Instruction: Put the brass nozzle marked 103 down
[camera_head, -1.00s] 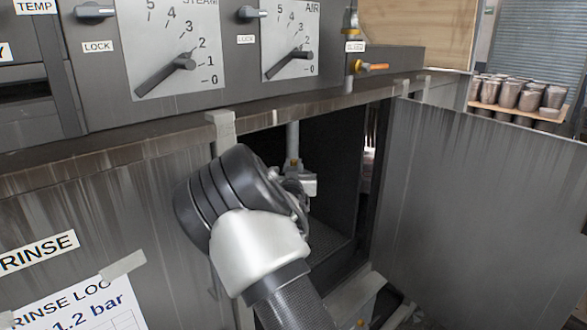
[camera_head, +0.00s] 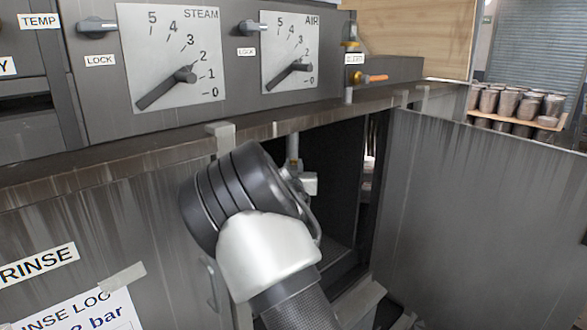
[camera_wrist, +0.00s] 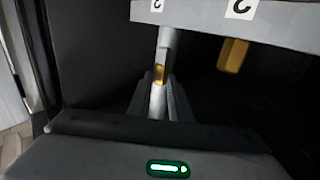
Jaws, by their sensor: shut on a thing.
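My gripper (camera_wrist: 160,85) shows in the wrist view, with its grey fingers together on a small brass piece (camera_wrist: 158,73), taken as the brass nozzle. Its marking cannot be read. The piece is just below a pale grey bar (camera_wrist: 195,12), and I cannot tell whether they touch. A second brass piece (camera_wrist: 232,55) hangs under the bar to the right, apart from my fingers.
Two white labels with dark marks sit on the bar. The cabinet door (camera_head: 475,190) stands open at right. A vertical pipe (camera_head: 292,147) runs down inside the opening. Dials marked STEAM (camera_head: 172,60) and AIR (camera_head: 290,50) are above. A shelf of cups (camera_head: 515,105) is far right.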

